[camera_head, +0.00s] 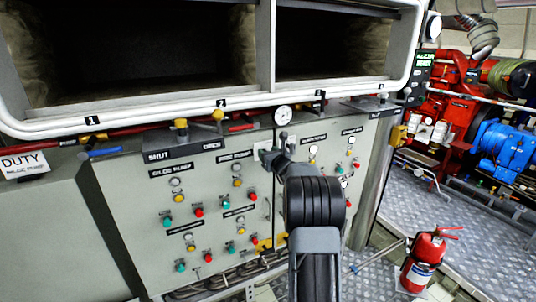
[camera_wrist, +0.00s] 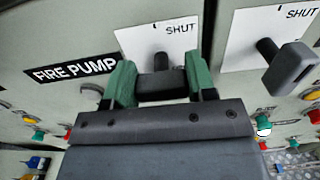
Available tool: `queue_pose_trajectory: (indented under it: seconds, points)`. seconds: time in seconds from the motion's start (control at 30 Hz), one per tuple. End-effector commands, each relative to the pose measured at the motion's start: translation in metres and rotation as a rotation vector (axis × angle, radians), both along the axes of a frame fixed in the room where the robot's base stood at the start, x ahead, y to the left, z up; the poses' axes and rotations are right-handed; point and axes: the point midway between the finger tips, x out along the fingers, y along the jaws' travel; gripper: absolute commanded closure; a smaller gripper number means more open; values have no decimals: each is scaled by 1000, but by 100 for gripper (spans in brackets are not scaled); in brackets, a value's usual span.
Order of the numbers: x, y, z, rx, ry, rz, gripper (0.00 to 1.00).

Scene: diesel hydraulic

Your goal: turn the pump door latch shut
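A dark latch handle (camera_wrist: 162,84) stands out on a stem from a white plate marked SHUT (camera_wrist: 160,38), right of a FIRE PUMP label (camera_wrist: 76,68), in the wrist view. My gripper (camera_wrist: 160,80) has its green fingers on the left and right of this handle. The handle fills the gap and seems to touch both fingers. My gripper's body hides its lower side. In the head view my arm covers most of this spot, and my gripper (camera_head: 275,153) is against the panel below a round gauge.
A second dark latch (camera_wrist: 290,68) on its own SHUT plate is close to the right. Buttons and lamps cover the grey panel (camera_head: 130,210). A red fire extinguisher (camera_head: 423,260) stands on the floor at right. A red engine (camera_head: 450,100) and blue machine (camera_head: 508,148) are behind.

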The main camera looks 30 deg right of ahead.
Motion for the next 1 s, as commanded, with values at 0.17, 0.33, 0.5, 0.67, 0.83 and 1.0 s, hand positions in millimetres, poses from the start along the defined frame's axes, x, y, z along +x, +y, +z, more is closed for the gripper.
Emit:
queue_pose_trajectory:
  seconds: [0.17, 0.33, 0.5, 0.67, 0.83, 1.0]
  points:
    - [0, 0, 0, 0, 0, 0, 68]
    - [0, 0, -1, -5, 1, 0, 73]
    - [0, 0, -4, -50, 5, 0, 73]
    - [0, 1, -8, -145, 16, -1, 73]
    - [0, 2, -10, -295, 35, -1, 73]
    - [0, 4, -9, -454, 57, -2, 73]
